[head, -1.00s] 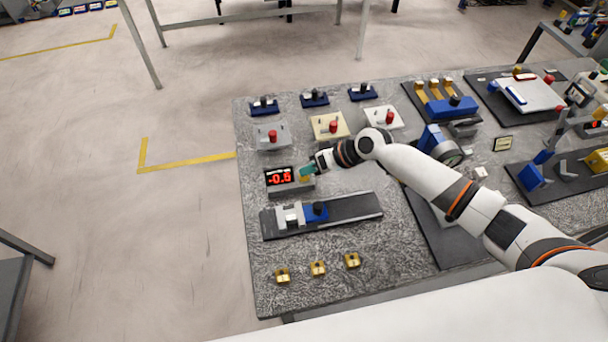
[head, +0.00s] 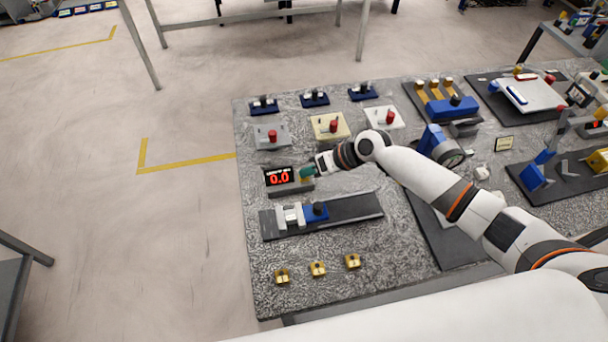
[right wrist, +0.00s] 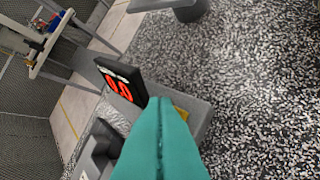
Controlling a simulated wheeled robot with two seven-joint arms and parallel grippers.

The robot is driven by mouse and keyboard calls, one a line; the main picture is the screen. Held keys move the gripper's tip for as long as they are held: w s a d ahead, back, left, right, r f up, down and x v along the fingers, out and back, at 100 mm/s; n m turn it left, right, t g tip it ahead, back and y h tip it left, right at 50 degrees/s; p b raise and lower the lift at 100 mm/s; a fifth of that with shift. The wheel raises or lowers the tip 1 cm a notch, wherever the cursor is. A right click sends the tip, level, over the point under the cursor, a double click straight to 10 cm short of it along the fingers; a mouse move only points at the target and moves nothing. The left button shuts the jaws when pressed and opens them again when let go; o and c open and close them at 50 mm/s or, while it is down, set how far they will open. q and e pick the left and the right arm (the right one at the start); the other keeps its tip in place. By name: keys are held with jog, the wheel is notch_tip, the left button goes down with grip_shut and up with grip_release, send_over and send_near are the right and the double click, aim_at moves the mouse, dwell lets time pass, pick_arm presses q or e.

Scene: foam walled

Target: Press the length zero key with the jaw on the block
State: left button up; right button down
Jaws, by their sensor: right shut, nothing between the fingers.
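The length readout (head: 279,177) stands at the left of the bench on a grey housing and shows 0.0 in red; it also shows in the right wrist view (right wrist: 121,86). The yellow key (right wrist: 182,112) shows in part beside my fingertips; in the head view it is hidden. My right gripper (head: 307,173) has its teal fingers shut, empty, with tips at the key; whether they touch it I cannot tell. In front lies a dark rail (head: 352,209) with a pale block (head: 292,216) and a blue jaw (head: 316,212), which appears against the block. My left gripper is not in view.
Behind the readout stand boxes with red knobs, such as a grey one (head: 270,137) and a cream one (head: 329,126). Several small brass pieces (head: 318,268) lie near the front edge. Other fixtures fill the right side of the bench.

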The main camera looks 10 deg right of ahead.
aim_at(309, 178)
jog(key=shift+r+p, duration=0.75)
jog(key=shift+r, duration=0.1)
notch_tip(309, 178, up, 5)
jog(key=p, duration=0.4)
dwell(0.3)
dwell(0.5)
